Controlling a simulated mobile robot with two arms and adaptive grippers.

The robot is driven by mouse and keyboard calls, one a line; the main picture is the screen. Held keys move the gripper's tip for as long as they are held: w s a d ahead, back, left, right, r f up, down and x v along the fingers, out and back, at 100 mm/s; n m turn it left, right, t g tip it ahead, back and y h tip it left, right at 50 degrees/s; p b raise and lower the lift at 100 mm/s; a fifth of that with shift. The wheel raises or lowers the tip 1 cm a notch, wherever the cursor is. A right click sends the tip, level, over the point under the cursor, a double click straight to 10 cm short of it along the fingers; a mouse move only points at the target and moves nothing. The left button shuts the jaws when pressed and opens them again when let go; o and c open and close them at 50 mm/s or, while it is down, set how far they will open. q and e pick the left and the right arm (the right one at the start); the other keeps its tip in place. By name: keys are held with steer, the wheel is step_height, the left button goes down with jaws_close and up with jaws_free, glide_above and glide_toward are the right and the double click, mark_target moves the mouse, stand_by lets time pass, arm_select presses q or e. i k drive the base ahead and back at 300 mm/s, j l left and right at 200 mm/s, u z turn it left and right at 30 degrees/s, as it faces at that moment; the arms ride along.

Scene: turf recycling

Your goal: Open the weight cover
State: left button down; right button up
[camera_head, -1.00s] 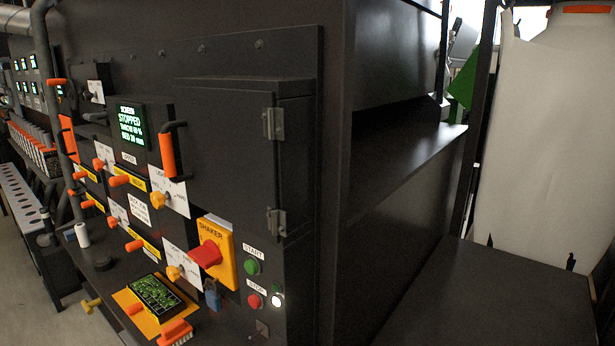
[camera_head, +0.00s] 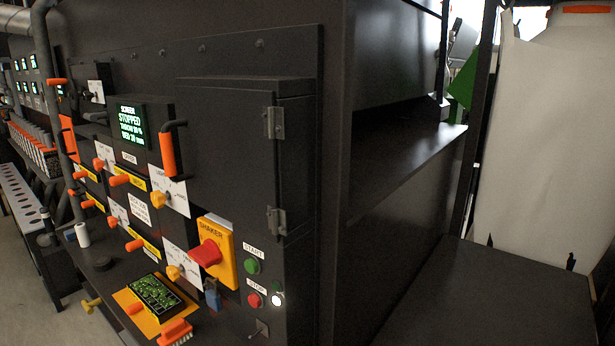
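A dark, box-like cover (camera_head: 228,150) stands out from the machine's front panel. Two metal hinges, an upper one (camera_head: 274,122) and a lower one (camera_head: 276,221), sit on its right edge. A vertical orange grip handle (camera_head: 168,155) on a black bracket is at its left side. The cover looks shut and hides what is behind it. I cannot read a label that names it as the weight cover. Neither of my grippers is in view.
Below the cover are a yellow shaker box with a red knob (camera_head: 206,253), a green start button (camera_head: 252,267) and a red stop button (camera_head: 254,300). A screen (camera_head: 131,124) reads STOPPED. Orange knobs jut out at left. A dark flat surface (camera_head: 480,295) at right is clear.

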mark_target(70, 149)
steer(key=u, duration=1.3)
steer(key=i+j+u, duration=0.25)
steer(key=i, duration=0.25)
steer(key=i+u, duration=0.2)
steer(key=i, duration=2.55)
steer(key=i+j+z, duration=0.15)
steer(key=i+z, duration=0.25)
steer(key=i+j+z, duration=0.3)
steer(key=i+z, duration=0.15)
steer(key=i+j+z, duration=0.6)
steer(key=j+z, duration=0.25)
